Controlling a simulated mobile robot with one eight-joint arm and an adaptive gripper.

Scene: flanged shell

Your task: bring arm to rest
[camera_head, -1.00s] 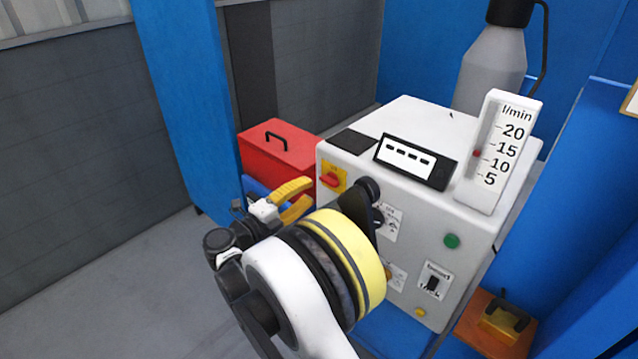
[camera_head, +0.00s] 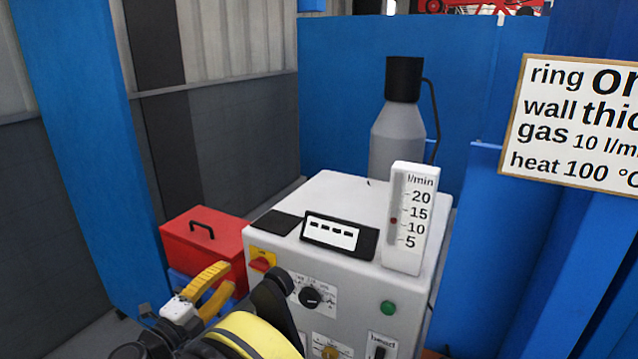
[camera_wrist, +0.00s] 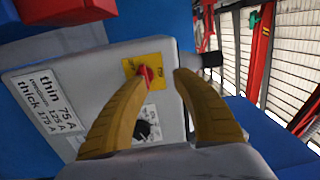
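My gripper (camera_head: 212,288) has yellow fingers and shows at the lower left of the head view, in front of the white machine (camera_head: 352,275). In the wrist view my gripper (camera_wrist: 162,85) has its two fingers apart with a gap between the tips, and nothing is held. The red switch (camera_wrist: 146,74) on its yellow plate lies close beside the left fingertip; I cannot tell whether they touch. The same red switch (camera_head: 262,264) shows just right of the fingers in the head view. My arm fills the bottom of the head view.
A red toolbox (camera_head: 205,250) stands left of the machine. A grey gas bottle (camera_head: 398,135) stands behind it. A flow gauge (camera_head: 408,220) and a small display (camera_head: 335,236) sit on top. A sign (camera_head: 575,125) hangs at right. Blue panels close off the back.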

